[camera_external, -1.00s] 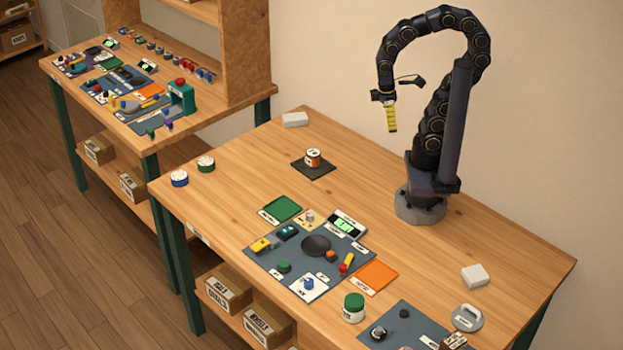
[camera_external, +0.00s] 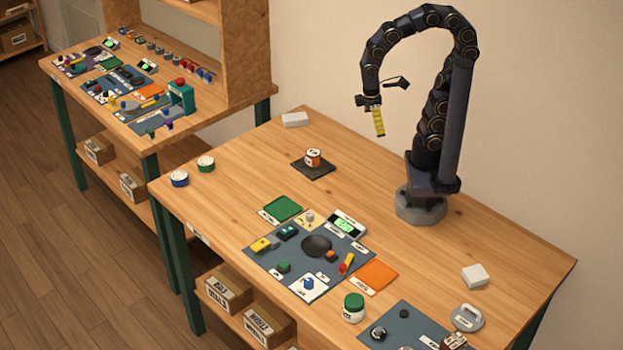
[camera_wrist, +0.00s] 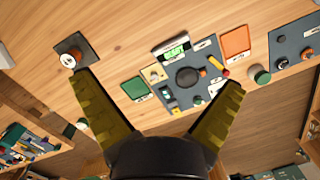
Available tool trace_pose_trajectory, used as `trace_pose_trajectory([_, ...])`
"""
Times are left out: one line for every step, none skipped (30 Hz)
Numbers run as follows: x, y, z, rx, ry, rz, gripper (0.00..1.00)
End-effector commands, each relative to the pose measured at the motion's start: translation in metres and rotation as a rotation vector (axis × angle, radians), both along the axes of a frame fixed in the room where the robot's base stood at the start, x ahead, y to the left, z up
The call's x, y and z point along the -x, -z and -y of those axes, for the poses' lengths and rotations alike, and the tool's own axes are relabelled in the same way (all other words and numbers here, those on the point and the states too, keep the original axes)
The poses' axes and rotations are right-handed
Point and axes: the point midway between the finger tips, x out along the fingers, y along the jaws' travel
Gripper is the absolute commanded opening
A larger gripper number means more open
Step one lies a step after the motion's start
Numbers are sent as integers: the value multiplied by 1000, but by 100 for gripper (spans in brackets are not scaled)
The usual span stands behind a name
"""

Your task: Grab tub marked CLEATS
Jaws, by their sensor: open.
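Several small tubs stand on the near bench, and I cannot read which is marked CLEATS. A white and orange tub (camera_external: 313,156) sits on a dark square pad; it also shows in the wrist view (camera_wrist: 67,60) by my left fingertip. A blue tub (camera_external: 179,178) and a green-banded tub (camera_external: 206,164) stand near the left corner. A white tub with a green lid (camera_external: 353,308) stands at the front; its lid shows in the wrist view (camera_wrist: 262,74). My gripper (camera_external: 380,135) hangs high above the bench, open and empty, its yellow fingers spread in the wrist view (camera_wrist: 157,80).
A grey-blue mat (camera_external: 265,262) with small parts and labels lies mid-bench, beside a green square (camera_external: 282,208) and an orange square (camera_external: 373,277). White blocks (camera_external: 295,119) (camera_external: 475,276) lie near the edges. Bare wood (camera_external: 240,195) lies between the left tubs and mat.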

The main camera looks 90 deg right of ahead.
Motion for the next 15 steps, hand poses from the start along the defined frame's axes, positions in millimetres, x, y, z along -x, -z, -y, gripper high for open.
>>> trace_pose_trajectory([-18,4,-13,-3,-82,-3,98])
trace_pose_trajectory([-29,6,-21,-6,-132,4,98])
trace_pose_trajectory([-43,10,-34,-9,-200,7,98])
trace_pose_trajectory([-53,13,-43,-13,-249,10,98])
trace_pose_trajectory([-62,18,-54,-15,-299,12,98])
trace_pose_trajectory([-75,22,-69,-20,-367,23,98])
trace_pose_trajectory([-83,28,-81,-22,-416,25,98])
trace_pose_trajectory([-90,33,-93,-26,-466,29,98])
trace_pose_trajectory([-99,40,-111,-29,-534,33,98])
trace_pose_trajectory([-105,46,-124,-33,-583,38,98])
trace_pose_trajectory([-109,54,-138,-35,-633,38,98])
trace_pose_trajectory([-116,62,-158,-42,-701,47,98])
trace_pose_trajectory([-119,70,-173,-44,-751,51,98])
trace_pose_trajectory([-121,77,-187,-48,-802,54,98])
trace_pose_trajectory([-122,89,-207,-53,-870,53,98])
